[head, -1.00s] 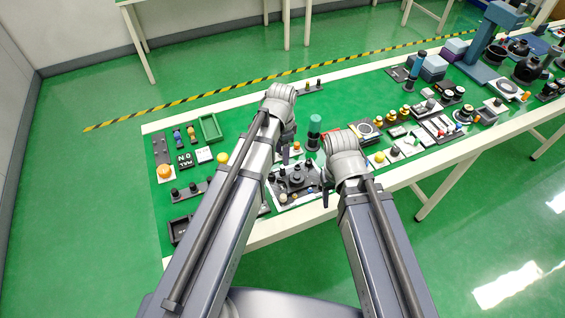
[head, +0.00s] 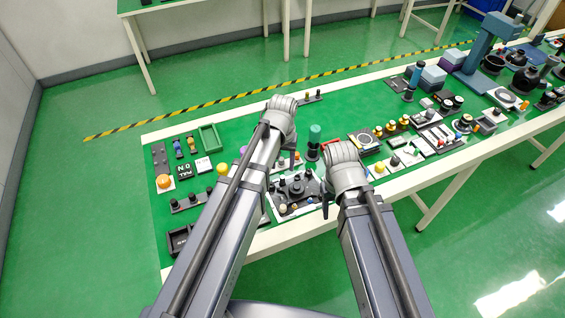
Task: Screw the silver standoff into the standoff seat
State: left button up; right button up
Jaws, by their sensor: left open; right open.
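I cannot pick out the silver standoff or the standoff seat with certainty; the parts are too small. A dark assembly board (head: 294,190) with several small round parts lies near the table's front edge, between my two arms. My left gripper (head: 285,160) points down over the table behind that board, mostly hidden by its own wrist. My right gripper (head: 325,200) points down at the board's right edge, with only a dark finger showing below the wrist. Both grippers are open, and I see nothing held in either.
A teal-topped cylinder (head: 315,134) stands upright behind the board, between the wrists. A green tray (head: 209,138), an orange button (head: 164,182) and a dark tray (head: 179,238) lie to the left. Many fixtures and a blue press (head: 487,45) fill the right. Bare green mat shows at the back.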

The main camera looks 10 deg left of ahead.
aim_at(283, 177)
pick_arm(q)
notch_tip(283, 177, down, 8)
jog(key=b, duration=0.7)
jog(key=shift+r, duration=0.25)
jog(key=shift+c, duration=0.2)
grip_shut()
